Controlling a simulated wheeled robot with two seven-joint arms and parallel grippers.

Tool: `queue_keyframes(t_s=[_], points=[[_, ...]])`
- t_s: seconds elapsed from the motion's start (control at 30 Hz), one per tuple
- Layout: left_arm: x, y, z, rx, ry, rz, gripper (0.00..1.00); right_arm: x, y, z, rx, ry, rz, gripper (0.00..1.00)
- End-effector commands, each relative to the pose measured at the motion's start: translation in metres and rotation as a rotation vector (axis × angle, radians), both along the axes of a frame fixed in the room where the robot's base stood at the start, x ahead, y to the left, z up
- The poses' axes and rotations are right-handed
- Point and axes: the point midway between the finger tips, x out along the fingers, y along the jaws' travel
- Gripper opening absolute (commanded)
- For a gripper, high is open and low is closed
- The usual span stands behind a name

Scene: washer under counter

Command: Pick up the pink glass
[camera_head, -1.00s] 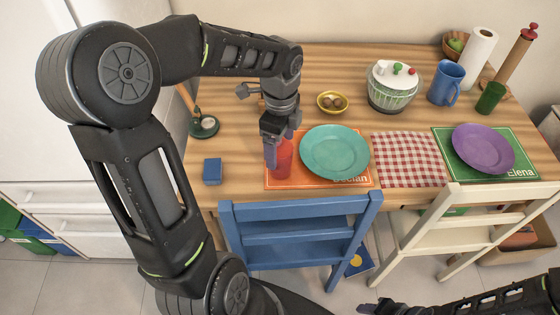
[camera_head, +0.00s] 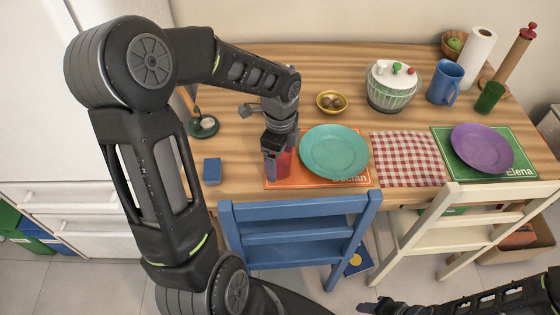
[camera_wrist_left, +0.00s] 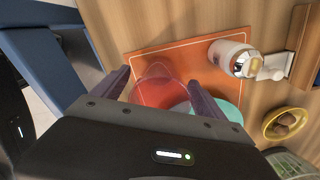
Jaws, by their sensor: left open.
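The pink glass (camera_head: 286,163), a see-through reddish tumbler, stands on the orange placemat (camera_head: 312,183) left of the teal plate (camera_head: 335,151). My left gripper (camera_head: 272,170) is down at the glass and partly hides it in the head view. In the left wrist view the glass (camera_wrist_left: 158,90) lies between the two open fingers of my left gripper (camera_wrist_left: 159,80). I cannot tell whether a finger touches it. My right gripper (camera_head: 370,306) is at the bottom edge of the head view, away from the table, and its jaw opening is unclear.
A small blue box (camera_head: 212,170) lies left of the placemat. A white jar-like item (camera_wrist_left: 232,57) stands near the glass in the wrist view. A yellow bowl (camera_head: 332,102) is behind. A blue chair (camera_head: 296,226) stands at the table's front edge.

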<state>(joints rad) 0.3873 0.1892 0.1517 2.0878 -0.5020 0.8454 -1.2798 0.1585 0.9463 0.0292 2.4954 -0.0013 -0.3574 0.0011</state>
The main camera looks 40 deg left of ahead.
Motion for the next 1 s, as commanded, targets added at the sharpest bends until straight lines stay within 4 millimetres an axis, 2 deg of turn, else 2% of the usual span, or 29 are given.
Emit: queue_keyframes(t_s=[0.43, 1.0], points=[[0.0001, 0.0000, 0.0005, 0.000, 0.000, 0.000, 0.81, 0.0000, 0.0000, 0.0000, 0.000, 0.000, 0.000, 0.47], [0.0000, -0.0001, 0.0006, 0.000, 0.000, 0.000, 0.34, 0.0000, 0.0000, 0.0000, 0.000, 0.000, 0.000, 0.47]])
